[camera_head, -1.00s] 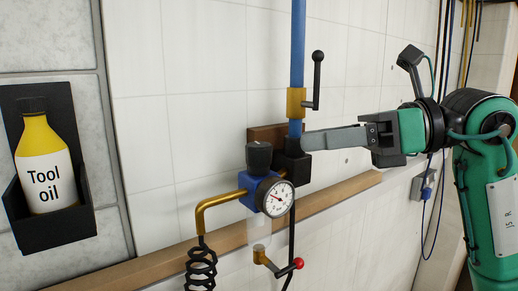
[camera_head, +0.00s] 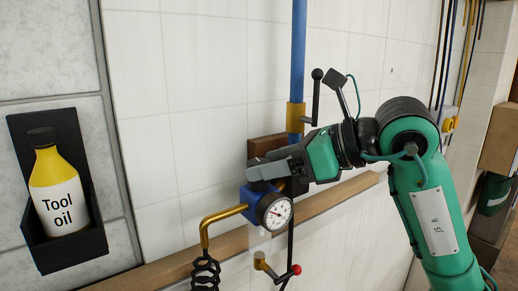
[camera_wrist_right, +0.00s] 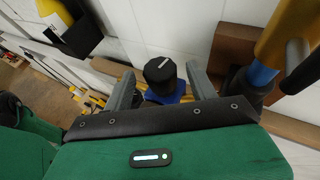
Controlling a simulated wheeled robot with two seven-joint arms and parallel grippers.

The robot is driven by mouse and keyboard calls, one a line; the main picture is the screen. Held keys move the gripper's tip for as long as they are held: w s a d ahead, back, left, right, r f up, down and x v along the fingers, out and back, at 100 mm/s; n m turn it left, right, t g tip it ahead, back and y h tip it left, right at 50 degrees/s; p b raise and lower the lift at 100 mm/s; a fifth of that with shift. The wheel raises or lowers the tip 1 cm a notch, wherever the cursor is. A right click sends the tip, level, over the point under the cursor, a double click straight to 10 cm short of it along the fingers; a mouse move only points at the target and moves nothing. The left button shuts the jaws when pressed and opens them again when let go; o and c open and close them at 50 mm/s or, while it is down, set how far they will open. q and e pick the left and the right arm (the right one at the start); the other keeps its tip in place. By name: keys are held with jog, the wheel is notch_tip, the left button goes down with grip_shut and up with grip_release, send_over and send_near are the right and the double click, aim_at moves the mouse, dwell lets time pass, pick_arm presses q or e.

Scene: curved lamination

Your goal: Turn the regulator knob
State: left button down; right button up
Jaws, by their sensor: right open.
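The black regulator knob (camera_wrist_right: 160,70) has a white mark on top and sits on the blue regulator body (camera_head: 252,197). In the head view my right gripper (camera_head: 255,166) is at the knob and its fingers hide most of it. In the right wrist view the open fingers stand on either side of the knob, with a visible gap at each side. The round white pressure gauge (camera_head: 275,212) with a red needle is on the regulator's front. My left gripper is not in view.
A blue pipe (camera_head: 298,50) with a black lever (camera_head: 316,95) rises close beside my right wrist. A brass pipe (camera_head: 222,213), black coiled hose (camera_head: 206,272) and red-tipped valve handle (camera_head: 295,269) are below. A tool oil bottle (camera_head: 57,195) stands in a black wall holder.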

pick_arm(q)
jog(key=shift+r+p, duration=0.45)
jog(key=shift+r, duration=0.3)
pick_arm(e)
jog(key=shift+x, duration=1.35)
jog(key=shift+c, duration=0.2)
